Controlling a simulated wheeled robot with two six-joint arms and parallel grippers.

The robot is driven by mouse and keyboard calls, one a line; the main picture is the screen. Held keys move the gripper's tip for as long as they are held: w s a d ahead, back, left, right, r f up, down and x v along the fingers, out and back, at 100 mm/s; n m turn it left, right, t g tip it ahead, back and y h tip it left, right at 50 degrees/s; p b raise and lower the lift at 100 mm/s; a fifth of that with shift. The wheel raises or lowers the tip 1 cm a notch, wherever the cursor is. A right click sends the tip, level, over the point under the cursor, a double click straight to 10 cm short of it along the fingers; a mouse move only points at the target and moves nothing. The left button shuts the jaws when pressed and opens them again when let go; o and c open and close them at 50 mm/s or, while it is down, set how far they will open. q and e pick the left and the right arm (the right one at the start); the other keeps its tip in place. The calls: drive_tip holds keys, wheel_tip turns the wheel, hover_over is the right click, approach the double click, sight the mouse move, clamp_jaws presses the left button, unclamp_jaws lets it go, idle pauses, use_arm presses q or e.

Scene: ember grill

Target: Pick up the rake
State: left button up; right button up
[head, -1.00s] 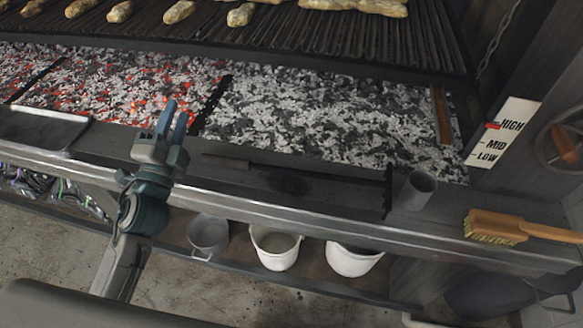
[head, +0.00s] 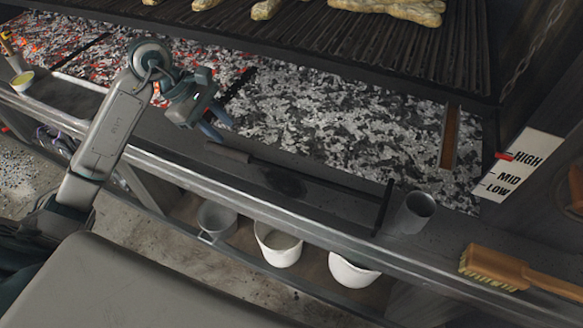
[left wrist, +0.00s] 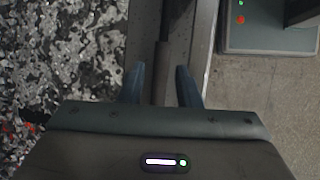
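The dark rake (head: 315,183) lies on the grill's front ledge, its handle (head: 228,152) to the left and its toothed bar (head: 384,207) to the right. My left gripper (head: 213,127) is just above and beside the handle end, fingers pointing down toward the ledge. In the left wrist view my left gripper (left wrist: 159,84) is open. The rake's handle (left wrist: 161,65) runs between the two blue fingers in that picture, with nothing visibly clamped. The lower end of the handle is hidden behind the gripper body. My right gripper is not in view.
Coals (head: 320,120) lie behind the ledge, glowing red at the left. A metal cup (head: 414,212) stands by the rake's toothed bar, and a wooden brush (head: 500,268) lies farther right. White buckets (head: 278,245) sit on the shelf below.

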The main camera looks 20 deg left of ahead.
sight(239, 153)
use_arm(q)
drive_tip(key=shift+y, duration=0.4)
drive_tip(key=f, duration=0.2)
drive_tip(key=f+p, duration=0.1)
drive_tip(key=f, duration=0.1)
drive_tip(key=shift+w+d+f, duration=0.1)
drive_tip(key=shift+w+d, duration=0.15)
drive_tip(key=shift+w+d+f, duration=0.1)
drive_tip(key=shift+d+f, duration=0.1)
drive_tip(key=shift+f, duration=0.3)
drive_tip(key=shift+d+f+p, duration=0.15)
drive_tip(key=shift+f+p, duration=0.15)
drive_tip(key=shift+p, duration=0.2)
drive_tip(key=p+x, duration=0.1)
drive_tip(key=x, duration=0.2)
drive_tip(key=shift+w+f+p, duration=0.1)
drive_tip(key=shift+f+p, duration=0.2)
drive_tip(key=shift+f, duration=0.05)
drive_tip(key=shift+w+f, duration=0.1)
drive_tip(key=shift+f, duration=0.35)
clamp_jaws()
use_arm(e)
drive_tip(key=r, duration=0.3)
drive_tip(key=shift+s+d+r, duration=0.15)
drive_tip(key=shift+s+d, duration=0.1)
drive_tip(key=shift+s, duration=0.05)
